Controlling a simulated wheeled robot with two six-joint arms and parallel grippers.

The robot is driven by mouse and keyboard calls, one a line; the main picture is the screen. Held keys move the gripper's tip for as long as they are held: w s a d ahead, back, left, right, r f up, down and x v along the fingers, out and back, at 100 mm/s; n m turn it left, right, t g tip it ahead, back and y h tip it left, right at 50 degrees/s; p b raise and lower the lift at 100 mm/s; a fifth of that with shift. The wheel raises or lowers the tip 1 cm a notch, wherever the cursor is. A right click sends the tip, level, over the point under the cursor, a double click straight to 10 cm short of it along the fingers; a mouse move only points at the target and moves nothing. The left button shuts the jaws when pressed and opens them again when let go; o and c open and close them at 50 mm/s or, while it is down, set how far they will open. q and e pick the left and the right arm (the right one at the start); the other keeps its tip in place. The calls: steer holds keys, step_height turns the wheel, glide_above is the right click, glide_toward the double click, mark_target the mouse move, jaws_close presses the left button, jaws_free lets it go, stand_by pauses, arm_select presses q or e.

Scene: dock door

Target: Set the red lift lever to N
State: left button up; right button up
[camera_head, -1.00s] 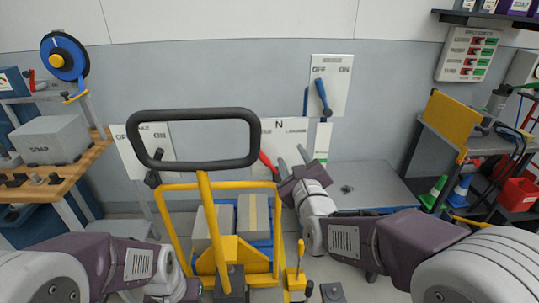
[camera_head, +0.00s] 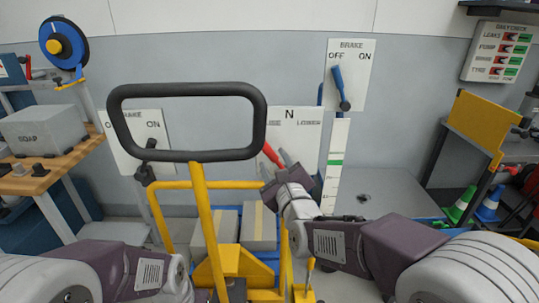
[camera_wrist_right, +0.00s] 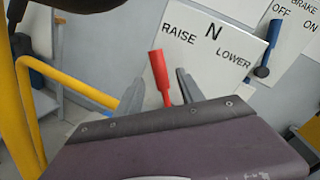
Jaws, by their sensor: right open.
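The red lift lever (camera_head: 271,154) stands in front of a white plate (camera_head: 303,125) marked N and LOWER, with the left part of the plate behind the handle loop. The lever leans left of N, toward the RAISE side. In the right wrist view the lever (camera_wrist_right: 160,76) shows upright between the two grey fingers, and the plate (camera_wrist_right: 200,50) reads RAISE, N, LOWER. My right gripper (camera_wrist_right: 159,92) is open around the lever; I see a gap on both sides and cannot tell its depth. The lever's lower end is hidden by the gripper body. My left gripper is out of view.
A black handle loop (camera_head: 187,88) on a yellow post stands just left of the lever. A BRAKE plate (camera_head: 361,70) with a blue lever (camera_head: 338,80) is to the right, above a white gauge strip (camera_head: 332,182).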

mark_target(270, 155)
steer(key=x, duration=0.5)
steer(key=shift+w, duration=0.3)
jaws_close()
stand_by(1.0)
